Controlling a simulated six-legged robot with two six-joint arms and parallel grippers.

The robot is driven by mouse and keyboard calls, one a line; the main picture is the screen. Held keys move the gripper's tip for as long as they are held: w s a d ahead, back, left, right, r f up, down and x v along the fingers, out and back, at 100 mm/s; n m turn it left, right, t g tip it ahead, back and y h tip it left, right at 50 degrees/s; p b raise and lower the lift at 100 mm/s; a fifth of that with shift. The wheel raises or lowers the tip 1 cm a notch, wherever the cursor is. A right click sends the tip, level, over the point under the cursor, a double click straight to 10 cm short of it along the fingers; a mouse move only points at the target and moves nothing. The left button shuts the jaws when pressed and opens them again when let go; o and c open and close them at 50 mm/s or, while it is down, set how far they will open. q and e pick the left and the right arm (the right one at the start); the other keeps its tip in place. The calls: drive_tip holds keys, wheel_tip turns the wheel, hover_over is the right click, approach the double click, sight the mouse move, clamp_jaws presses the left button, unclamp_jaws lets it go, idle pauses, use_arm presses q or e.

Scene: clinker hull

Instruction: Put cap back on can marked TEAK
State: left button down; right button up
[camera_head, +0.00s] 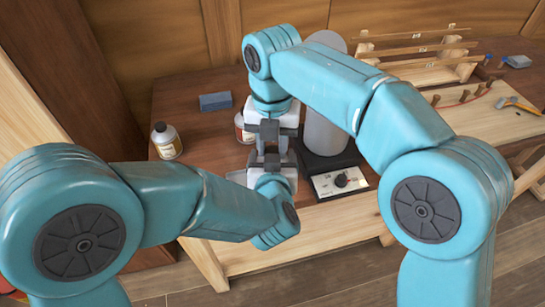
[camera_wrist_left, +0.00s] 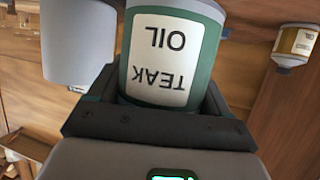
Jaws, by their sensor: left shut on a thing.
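The can marked TEAK OIL (camera_wrist_left: 165,55), green with a white label, fills the middle of the left wrist view, upside down in that picture. My left gripper (camera_wrist_left: 160,105) is shut on it, a dark finger on each side. In the head view my left gripper (camera_head: 271,160) is at the bench's middle, and the can between the arms is hard to make out. My right gripper (camera_head: 269,132) is just beyond it, pointing down close to the left one. Its jaw opening is unclear. I cannot make out the cap in either view.
A capped bottle (camera_head: 166,142) stands on the left of the bench, with another bottle (camera_head: 243,128) partly behind my right arm. A blue block (camera_head: 215,101) lies behind.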

clamp_jaws()
drive_tip(key=o, duration=0.8)
unclamp_jaws()
drive_tip(key=shift+c, duration=0.2)
drive_tip(key=shift+r, duration=2.3)
drive_tip(key=o, duration=0.6)
drive_tip(key=shift+c, duration=0.2)
wheel_tip(320, 180, up, 7)
drive_tip(key=shift+r, duration=0.2)
